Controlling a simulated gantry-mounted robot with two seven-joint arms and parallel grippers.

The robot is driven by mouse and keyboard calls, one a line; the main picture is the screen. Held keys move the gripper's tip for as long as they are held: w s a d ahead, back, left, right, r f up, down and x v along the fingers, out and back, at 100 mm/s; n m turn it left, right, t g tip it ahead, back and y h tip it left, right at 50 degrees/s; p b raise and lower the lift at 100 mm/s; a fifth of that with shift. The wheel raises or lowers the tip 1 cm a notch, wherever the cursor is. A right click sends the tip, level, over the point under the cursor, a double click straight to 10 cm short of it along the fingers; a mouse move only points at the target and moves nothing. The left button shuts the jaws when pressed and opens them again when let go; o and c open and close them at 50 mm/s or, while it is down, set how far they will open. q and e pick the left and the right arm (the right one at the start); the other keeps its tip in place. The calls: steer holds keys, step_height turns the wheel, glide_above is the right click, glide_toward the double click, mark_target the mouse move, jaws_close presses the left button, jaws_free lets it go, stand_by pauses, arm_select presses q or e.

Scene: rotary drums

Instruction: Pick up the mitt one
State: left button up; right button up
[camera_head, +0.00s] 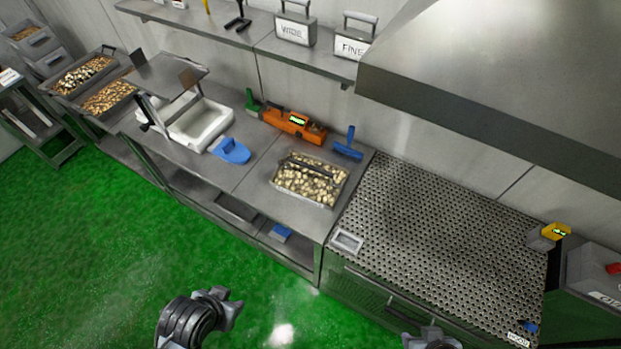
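A flat blue mitt-shaped thing (231,151) lies on the steel counter, just right of a white tray. It looks like the mitt, but fine detail is too small to see. My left gripper (228,299) is at the bottom, left of centre, over the green floor in the picture. It is apart from the mitt, and its fingers look spread with nothing between them. My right gripper (428,334) is at the bottom edge, right of centre, and is partly cut off. Its fingers cannot be made out clearly.
The white tray (199,124) and a pan of pale pieces (309,180) flank the mitt. An orange device (294,123) and a blue tool (348,147) stand behind. A perforated metal top (430,235) lies right, below a steel hood (500,75). Green floor (120,250) is open.

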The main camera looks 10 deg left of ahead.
stand_by(0.4)
arm_select(q)
steer(key=o, duration=1.1)
